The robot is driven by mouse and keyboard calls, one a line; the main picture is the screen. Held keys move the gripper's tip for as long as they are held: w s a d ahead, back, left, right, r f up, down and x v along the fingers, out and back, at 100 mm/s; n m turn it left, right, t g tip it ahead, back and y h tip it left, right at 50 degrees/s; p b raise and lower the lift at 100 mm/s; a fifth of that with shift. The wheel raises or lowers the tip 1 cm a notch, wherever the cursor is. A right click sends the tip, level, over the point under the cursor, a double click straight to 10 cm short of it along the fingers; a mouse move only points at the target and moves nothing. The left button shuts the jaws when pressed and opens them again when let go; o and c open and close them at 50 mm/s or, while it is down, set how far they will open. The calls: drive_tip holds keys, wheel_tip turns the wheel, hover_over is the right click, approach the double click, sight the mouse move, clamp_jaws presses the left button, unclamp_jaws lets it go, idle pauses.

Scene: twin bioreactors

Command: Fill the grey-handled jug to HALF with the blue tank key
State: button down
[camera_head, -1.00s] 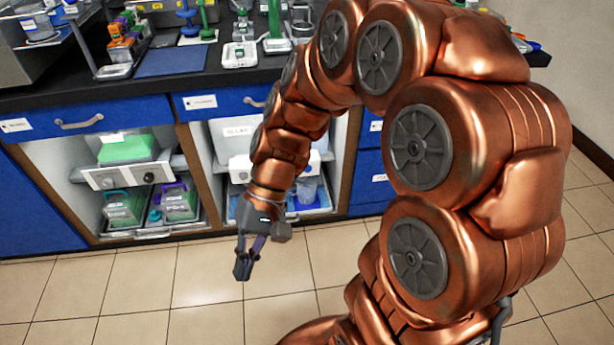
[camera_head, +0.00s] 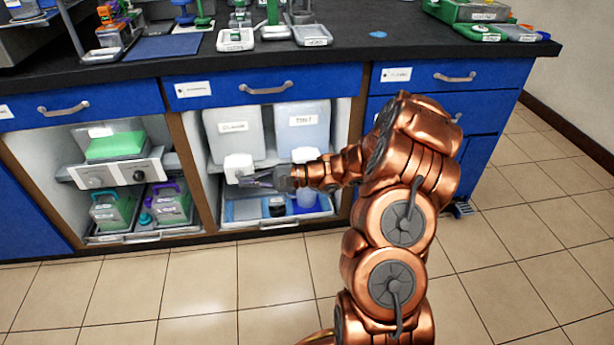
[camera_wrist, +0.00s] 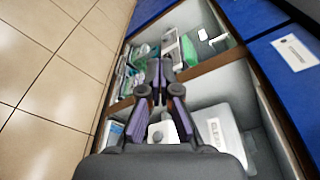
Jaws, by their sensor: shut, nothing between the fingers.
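My gripper (camera_head: 246,180) is shut and empty, pointing left in front of the white tap block (camera_head: 238,165) under the left tank (camera_head: 233,135). I cannot tell whether it touches the block. In the wrist view my fingers (camera_wrist: 160,72) are together, with a white block (camera_wrist: 160,132) behind them. The right tank (camera_head: 303,125) has a label that seems to read TINT; its white block (camera_head: 305,155) is partly behind my arm. A translucent bluish jug (camera_head: 306,194) stands in the tray below; its handle is not clear. No blue key is distinguishable.
The cabinet tray (camera_head: 280,224) also holds a dark object (camera_head: 277,206). The left bay has a white control panel (camera_head: 118,175) and green-filled containers (camera_head: 112,212). Blue drawers (camera_head: 250,88) and a black worktop (camera_head: 370,50) are above. The tiled floor in front is clear.

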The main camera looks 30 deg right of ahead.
drive_tip(key=w+d+f+m+t+h+b, duration=0.1)
drive_tip(key=d+f+m+t+h+b, duration=0.1)
drive_tip(key=d+f, duration=0.7)
drive_tip(key=w+d+f+m+t+h+b, duration=0.1)
drive_tip(key=d+f+m+t+h, duration=0.4)
drive_tip(key=d+f, duration=0.5)
drive_tip(key=d+m+b, duration=0.1)
drive_tip(key=d, duration=0.3)
drive_tip(key=shift+w+f+m+h, duration=0.25)
drive_tip(key=shift+w+m+h, duration=0.1)
drive_tip(key=shift+m+h, duration=0.05)
drive_tip(key=shift+w+d, duration=0.1)
drive_tip(key=w+d+b, duration=0.1)
drive_tip(key=w+d, duration=0.2)
drive_tip(key=w, duration=0.5)
drive_tip(key=shift+d, duration=0.15)
drive_tip(key=shift+w, duration=0.1)
drive_tip(key=shift+w+d, duration=0.15)
drive_tip(key=shift+w, duration=0.1)
drive_tip(key=shift+w+d+b, duration=0.2)
drive_tip(key=shift+w+b, duration=0.2)
drive_tip(key=shift+w, duration=0.05)
idle(3.5)
